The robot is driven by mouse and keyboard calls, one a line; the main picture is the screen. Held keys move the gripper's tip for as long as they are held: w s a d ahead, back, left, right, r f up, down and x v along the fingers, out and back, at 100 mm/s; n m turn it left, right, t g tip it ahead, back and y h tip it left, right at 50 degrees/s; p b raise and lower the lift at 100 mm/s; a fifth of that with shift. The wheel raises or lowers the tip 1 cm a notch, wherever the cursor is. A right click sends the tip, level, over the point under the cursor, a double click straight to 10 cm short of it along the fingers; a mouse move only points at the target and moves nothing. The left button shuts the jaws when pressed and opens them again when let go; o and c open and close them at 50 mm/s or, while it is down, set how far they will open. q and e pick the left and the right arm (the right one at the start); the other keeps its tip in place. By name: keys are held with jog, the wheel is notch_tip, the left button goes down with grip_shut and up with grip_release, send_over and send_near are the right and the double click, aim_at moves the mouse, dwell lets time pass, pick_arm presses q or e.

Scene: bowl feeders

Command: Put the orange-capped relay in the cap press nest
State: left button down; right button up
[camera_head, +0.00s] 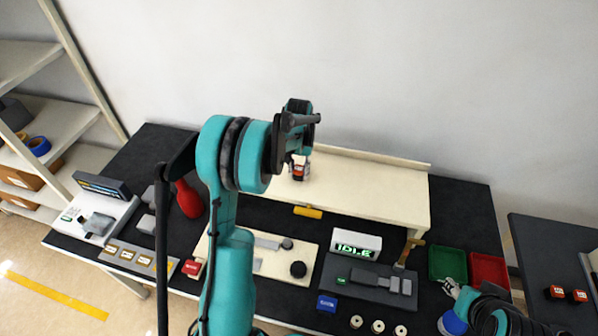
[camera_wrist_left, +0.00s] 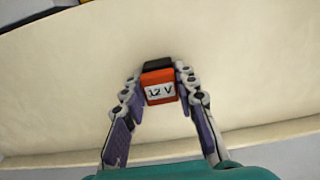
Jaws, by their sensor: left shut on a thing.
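An orange-capped relay (camera_head: 299,173) with a dark part is at the cream raised shelf. In the left wrist view the relay (camera_wrist_left: 159,88) shows a white "12 V" label. My left gripper (camera_head: 299,162) is shut on it, with its fingers on either side in the left wrist view (camera_wrist_left: 160,92). I cannot tell whether the relay touches the shelf. My right gripper (camera_head: 451,288) is low at the right, and its opening is unclear. A dark fixture with grey blocks (camera_head: 370,281) stands below an "IDLE" display (camera_head: 356,245); I cannot tell which part is the press nest.
The cream shelf (camera_head: 385,196) spans the back of the black table. A cream plate with a black knob (camera_head: 285,277) is partly behind my left arm. Green (camera_head: 447,264) and red (camera_head: 488,270) bins stand right.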

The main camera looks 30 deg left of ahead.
pick_arm(q)
jog(key=shift+r, duration=0.1)
jog(key=c, duration=1.2)
grip_release()
